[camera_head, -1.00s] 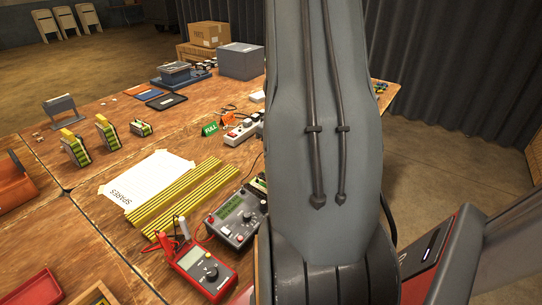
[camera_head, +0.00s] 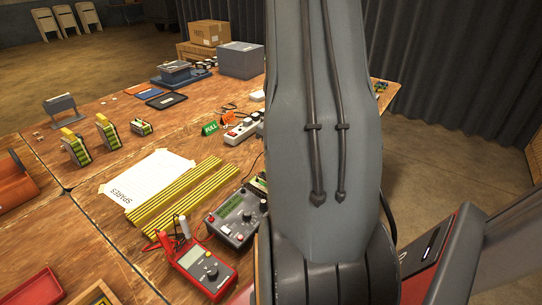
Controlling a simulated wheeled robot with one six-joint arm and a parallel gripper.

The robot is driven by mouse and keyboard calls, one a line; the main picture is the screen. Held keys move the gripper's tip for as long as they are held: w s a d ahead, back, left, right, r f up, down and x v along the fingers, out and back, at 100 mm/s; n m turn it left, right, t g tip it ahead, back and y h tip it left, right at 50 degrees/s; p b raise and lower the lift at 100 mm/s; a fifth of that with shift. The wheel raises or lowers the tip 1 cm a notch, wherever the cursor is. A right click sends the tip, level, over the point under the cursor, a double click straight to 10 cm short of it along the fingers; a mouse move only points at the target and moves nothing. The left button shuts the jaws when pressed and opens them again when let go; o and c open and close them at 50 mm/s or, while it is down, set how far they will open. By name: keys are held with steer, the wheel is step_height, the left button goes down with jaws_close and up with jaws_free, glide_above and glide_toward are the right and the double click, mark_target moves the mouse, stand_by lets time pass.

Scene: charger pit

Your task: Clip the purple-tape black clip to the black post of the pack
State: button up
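My grey arm link (camera_head: 322,140) fills the middle of the view and hides part of the bench. My gripper is out of view, so its state does not show. I cannot make out the purple-tape black clip or the black post. A grey charger unit with a green display (camera_head: 237,212) stands at the bench's near side, partly hidden behind my arm. Several yellow-and-green striped packs (camera_head: 76,150) stand on the left of the bench. Which pack the task means I cannot tell.
A red multimeter (camera_head: 201,268) with red and white probes lies at the near edge. Yellow striped strips (camera_head: 190,194) lie beside a paper marked SPARES (camera_head: 146,180). A power strip (camera_head: 241,131) and green FULL tag (camera_head: 209,128) are behind. Boxes (camera_head: 241,60) stand at the back.

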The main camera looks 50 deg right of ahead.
stand_by(0.4)
steer(key=o, duration=0.9)
steer(key=shift+o, duration=0.9)
steer(key=shift+r+p, duration=2.9)
steer(key=shift+r, duration=0.8)
